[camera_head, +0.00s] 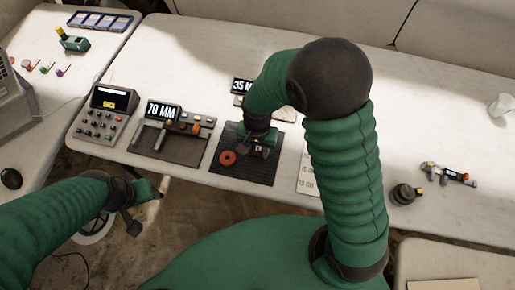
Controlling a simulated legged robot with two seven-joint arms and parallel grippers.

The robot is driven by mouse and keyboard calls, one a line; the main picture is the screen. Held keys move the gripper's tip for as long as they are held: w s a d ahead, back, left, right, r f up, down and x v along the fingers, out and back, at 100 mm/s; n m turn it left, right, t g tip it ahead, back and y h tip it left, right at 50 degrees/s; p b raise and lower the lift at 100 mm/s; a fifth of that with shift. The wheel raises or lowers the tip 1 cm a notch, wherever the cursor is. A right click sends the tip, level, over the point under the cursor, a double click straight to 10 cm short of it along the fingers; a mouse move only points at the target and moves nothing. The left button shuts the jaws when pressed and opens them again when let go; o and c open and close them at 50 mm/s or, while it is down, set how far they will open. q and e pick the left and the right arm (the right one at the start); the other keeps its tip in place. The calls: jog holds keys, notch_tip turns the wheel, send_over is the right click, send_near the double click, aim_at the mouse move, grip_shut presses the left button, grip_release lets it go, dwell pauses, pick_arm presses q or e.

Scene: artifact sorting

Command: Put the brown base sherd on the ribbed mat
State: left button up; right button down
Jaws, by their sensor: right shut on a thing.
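The dark ribbed mat (243,175) lies near the front edge of the table in the middle of the view. My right gripper (260,146) reaches down over the mat, pointing downward. It is shut on a small brownish piece, apparently the brown base sherd (261,153), mostly hidden by the fingers. I cannot tell whether the piece touches the mat. A round orange-red piece (228,158) lies on the mat, just left of the gripper. My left gripper (145,207) is off the table's front edge, open and empty.
A gauge board (172,150) with a "70 MM" display (163,111) stands left of the mat. A "35 M" display (242,86) is behind it. A button console (104,113) is further left. A dark round piece (404,194) and a caliper-like tool (446,174) lie right.

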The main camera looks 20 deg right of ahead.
aim_at(256, 152)
jog(key=shift+f, duration=0.15)
jog(key=c, duration=1.1)
grip_release()
jog(key=shift+c, duration=0.2)
jog(key=shift+o, duration=1.2)
jog(key=shift+a, duration=0.3)
jog(key=shift+d, duration=0.1)
jog(key=shift+r, duration=0.3)
notch_tip(256, 152, up, 12)
jog(key=p, duration=0.2)
jog(key=s+d+f+n+t, duration=0.1)
jog(key=s+d+n+t, duration=0.1)
jog(key=s+d+n, duration=0.3)
jog(key=shift+s+d+f+n+t, duration=0.3)
jog(key=shift+s+n, duration=0.45)
jog(key=shift+n, duration=0.15)
